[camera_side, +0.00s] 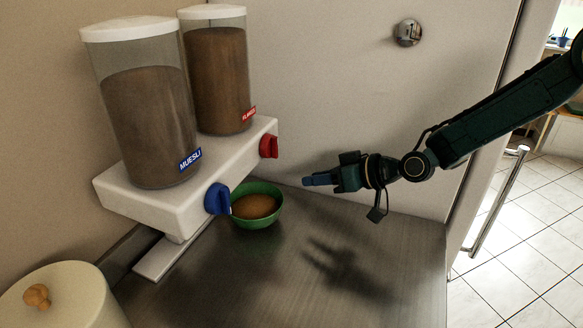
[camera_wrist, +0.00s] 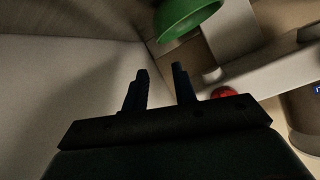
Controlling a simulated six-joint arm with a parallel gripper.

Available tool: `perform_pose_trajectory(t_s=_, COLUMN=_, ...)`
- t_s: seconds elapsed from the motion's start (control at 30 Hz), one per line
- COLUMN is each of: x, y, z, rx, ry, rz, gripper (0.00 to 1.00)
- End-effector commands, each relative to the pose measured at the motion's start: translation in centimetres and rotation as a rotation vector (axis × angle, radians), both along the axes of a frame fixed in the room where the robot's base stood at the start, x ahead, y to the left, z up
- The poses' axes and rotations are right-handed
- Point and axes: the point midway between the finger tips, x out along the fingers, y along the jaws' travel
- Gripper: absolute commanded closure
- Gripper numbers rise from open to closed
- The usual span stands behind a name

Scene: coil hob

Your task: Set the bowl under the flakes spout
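The green bowl (camera_side: 257,222), filled with brown food, stands upright on the counter by the dispenser's front edge. In the picture it is below the red knob (camera_side: 269,146) and right of the blue knob (camera_side: 217,199). The flakes container (camera_side: 217,80), with a red label, is the farther one; its spout is hidden. My gripper (camera_side: 308,181) hangs above the counter, right of the bowl and apart from it.
The muesli container (camera_side: 145,125) stands nearer on the white dispenser base (camera_side: 150,205). A cream canister (camera_side: 65,300) with a wooden knob is at the lower left. A pale panel (camera_side: 350,90) closes off the back. The counter (camera_side: 290,290) in front is clear.

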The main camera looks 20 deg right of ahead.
Motion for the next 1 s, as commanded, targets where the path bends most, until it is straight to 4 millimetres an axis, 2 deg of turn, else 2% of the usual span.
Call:
perform_pose_trajectory(t_s=0.37, x=0.0, y=0.0, z=0.1, rx=-0.001, ry=0.000, rz=0.001, gripper=0.72)
perform_pose_trajectory(t_s=0.53, x=-0.5, y=-0.4, z=1.0, rx=-0.019, ry=0.005, rz=0.002, gripper=0.72)
perform_pose_trajectory(t_s=0.77, x=-2.6, y=-2.3, z=4.1, rx=-0.091, ry=0.033, rz=-0.001, gripper=0.72)
perform_pose_trajectory(t_s=1.0, x=-6.8, y=-5.4, z=7.9, rx=-0.198, ry=0.089, rz=-0.026, gripper=0.72)
